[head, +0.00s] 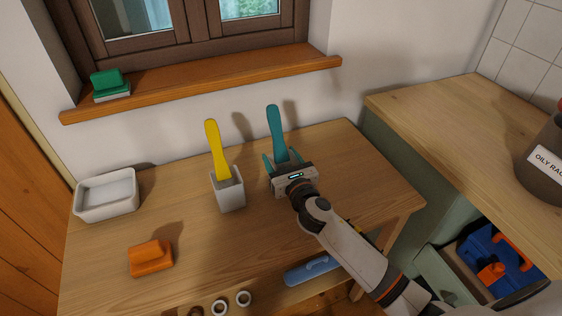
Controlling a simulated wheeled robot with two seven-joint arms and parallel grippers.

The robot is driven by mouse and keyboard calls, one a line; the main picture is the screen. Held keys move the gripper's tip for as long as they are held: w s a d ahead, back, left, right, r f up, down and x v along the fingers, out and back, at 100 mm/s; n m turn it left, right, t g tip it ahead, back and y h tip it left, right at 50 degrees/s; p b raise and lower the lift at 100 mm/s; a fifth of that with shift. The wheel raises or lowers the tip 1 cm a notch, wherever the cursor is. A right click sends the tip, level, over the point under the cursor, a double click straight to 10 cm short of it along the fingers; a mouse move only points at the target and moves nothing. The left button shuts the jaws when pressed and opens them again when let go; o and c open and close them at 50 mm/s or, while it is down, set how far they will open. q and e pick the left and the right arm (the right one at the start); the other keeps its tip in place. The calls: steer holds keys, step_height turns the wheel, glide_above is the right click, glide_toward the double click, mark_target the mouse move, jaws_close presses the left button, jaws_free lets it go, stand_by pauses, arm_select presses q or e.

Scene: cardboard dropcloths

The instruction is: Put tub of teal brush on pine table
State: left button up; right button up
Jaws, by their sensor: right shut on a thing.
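The teal brush (276,128) stands handle up at the back of the wooden table (190,185). Its tub is almost wholly hidden behind my right gripper (283,163), which reaches in from the lower right. The right gripper is shut on this tub, with a finger on each side below the handle. I cannot tell whether the tub touches the table or is held just above it. My left gripper is not in view.
A pale tub (230,194) with a yellow brush (216,148) stands left of my right gripper. An orange block (151,258), a white tray (106,208) and a blue object (312,270) are around. A wooden counter (450,125) bounds the right. The table's middle left is clear.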

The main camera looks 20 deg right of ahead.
steer(key=o, duration=1.1)
steer(key=shift+c, duration=0.2)
steer(key=shift+r, duration=0.15)
steer(key=shift+s, duration=0.35)
steer(key=s, duration=1.1)
steer(key=shift+s+d, duration=0.2)
